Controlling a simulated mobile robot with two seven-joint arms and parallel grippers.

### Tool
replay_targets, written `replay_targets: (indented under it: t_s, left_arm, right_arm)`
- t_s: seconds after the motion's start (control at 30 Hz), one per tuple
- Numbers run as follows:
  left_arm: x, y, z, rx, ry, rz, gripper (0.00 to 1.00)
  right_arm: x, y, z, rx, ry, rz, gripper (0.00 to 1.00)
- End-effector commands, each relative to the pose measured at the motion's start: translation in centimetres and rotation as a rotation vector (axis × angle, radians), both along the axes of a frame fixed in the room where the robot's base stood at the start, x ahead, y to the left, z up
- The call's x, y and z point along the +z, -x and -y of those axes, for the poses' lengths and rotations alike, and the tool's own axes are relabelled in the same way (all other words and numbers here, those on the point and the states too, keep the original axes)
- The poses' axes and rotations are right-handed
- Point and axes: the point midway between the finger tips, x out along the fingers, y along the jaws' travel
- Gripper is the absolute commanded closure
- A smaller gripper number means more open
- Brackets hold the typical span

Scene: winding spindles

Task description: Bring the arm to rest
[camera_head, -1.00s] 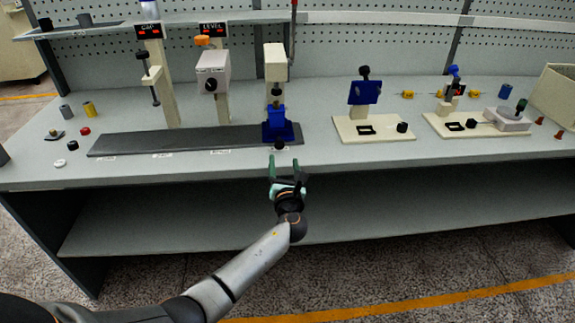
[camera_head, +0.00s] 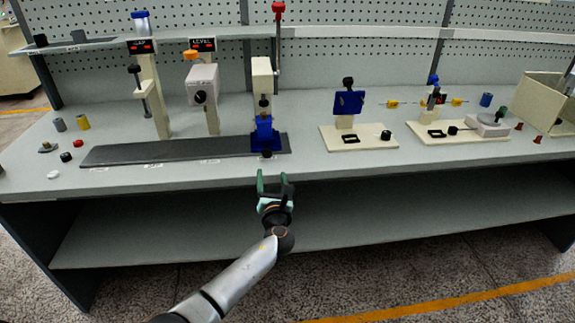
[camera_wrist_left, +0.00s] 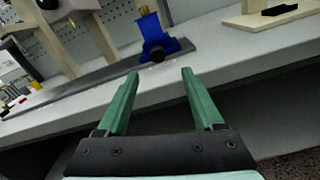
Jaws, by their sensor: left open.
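My left gripper (camera_head: 273,183) is open and empty in the head view. It hangs just in front of the bench's front edge, in front of the blue fixture (camera_head: 265,137). In the left wrist view its two green fingers (camera_wrist_left: 160,90) are spread apart with nothing between them. The blue fixture also shows beyond the fingertips in the wrist view (camera_wrist_left: 158,38), with a dark round knob at its foot. My right gripper is in neither view.
The bench top (camera_head: 225,175) has a clear front strip. A dark rail (camera_head: 120,155) runs along it under several upright posts. A beige base with a blue plate (camera_head: 348,103) stands to the right. A lower shelf (camera_head: 150,225) lies beneath.

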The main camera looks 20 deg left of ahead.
Motion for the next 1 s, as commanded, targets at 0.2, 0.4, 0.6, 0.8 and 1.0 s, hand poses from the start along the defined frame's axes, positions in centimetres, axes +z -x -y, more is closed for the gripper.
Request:
replay_targets:
  t_s: [0.2,0.4,0.6,0.8,1.0]
  left_arm:
    - [-0.7,0.4,0.2,-0.005,0.038,0.001,0.31]
    - [-7.8,5.5,2.3,-0.02,0.529,0.021,0.31]
    - [-15.5,15.2,6.7,0.133,1.354,0.095,0.31]
    - [-18.2,25.6,11.2,0.508,2.121,0.244,0.31]
    - [-17.2,33.0,14.0,0.962,2.639,0.457,0.31]
  right_arm:
    - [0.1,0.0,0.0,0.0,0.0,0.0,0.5]
    - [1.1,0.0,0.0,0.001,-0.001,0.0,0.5]
    - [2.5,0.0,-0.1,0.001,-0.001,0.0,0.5]
    - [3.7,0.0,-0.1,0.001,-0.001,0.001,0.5]
    - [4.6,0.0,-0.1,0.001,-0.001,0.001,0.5]
